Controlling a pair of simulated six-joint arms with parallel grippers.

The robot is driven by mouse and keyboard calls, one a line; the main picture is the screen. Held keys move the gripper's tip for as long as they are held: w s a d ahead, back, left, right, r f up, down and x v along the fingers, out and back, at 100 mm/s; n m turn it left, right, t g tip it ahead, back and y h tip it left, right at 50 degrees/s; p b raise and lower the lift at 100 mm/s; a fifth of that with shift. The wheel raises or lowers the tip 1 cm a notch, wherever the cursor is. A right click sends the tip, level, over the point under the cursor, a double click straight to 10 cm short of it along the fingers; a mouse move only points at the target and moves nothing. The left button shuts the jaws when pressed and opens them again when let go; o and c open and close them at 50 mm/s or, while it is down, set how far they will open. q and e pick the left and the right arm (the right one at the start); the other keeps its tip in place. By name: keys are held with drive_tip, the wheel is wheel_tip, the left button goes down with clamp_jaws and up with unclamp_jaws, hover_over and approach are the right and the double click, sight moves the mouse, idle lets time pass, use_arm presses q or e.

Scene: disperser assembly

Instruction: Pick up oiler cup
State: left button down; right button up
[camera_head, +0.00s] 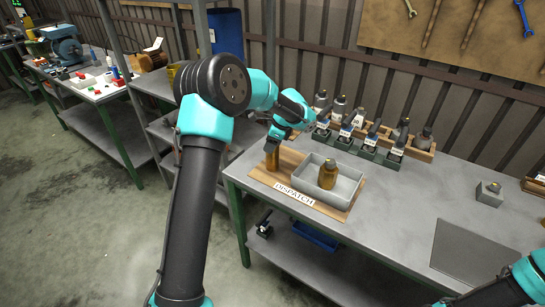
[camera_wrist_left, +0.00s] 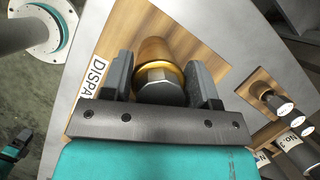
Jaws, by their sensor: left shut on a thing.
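The oiler cup (camera_head: 271,160) is an amber-brass cylinder, upright at the left end of the wooden DISPATCH board (camera_head: 291,160). My left gripper (camera_head: 273,145) comes down over its top and is shut on it. In the left wrist view, the two dark fingers of the gripper (camera_wrist_left: 160,82) sit on either side of the cup's grey hex cap, with the brass body (camera_wrist_left: 158,50) beyond. The cup's base appears at the board's surface; I cannot tell whether it touches. My right arm shows only at the lower right corner, and its gripper is out of frame.
A small grey block (camera_head: 489,193) lies at right. The tabletop in front is clear.

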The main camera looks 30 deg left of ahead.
use_arm(q)
drive_tip(key=shift+r, duration=0.15)
drive_tip(key=shift+r, duration=1.35)
drive_tip(key=shift+s+r, duration=0.1)
drive_tip(key=shift+r, duration=0.25)
drive_tip(key=s+d+r, duration=0.1)
drive_tip(key=s+d, duration=0.7)
drive_tip(key=s, duration=0.5)
drive_tip(key=shift+s+d+r, duration=0.15)
drive_tip(key=shift+s+d, duration=0.05)
drive_tip(key=shift+d, duration=0.05)
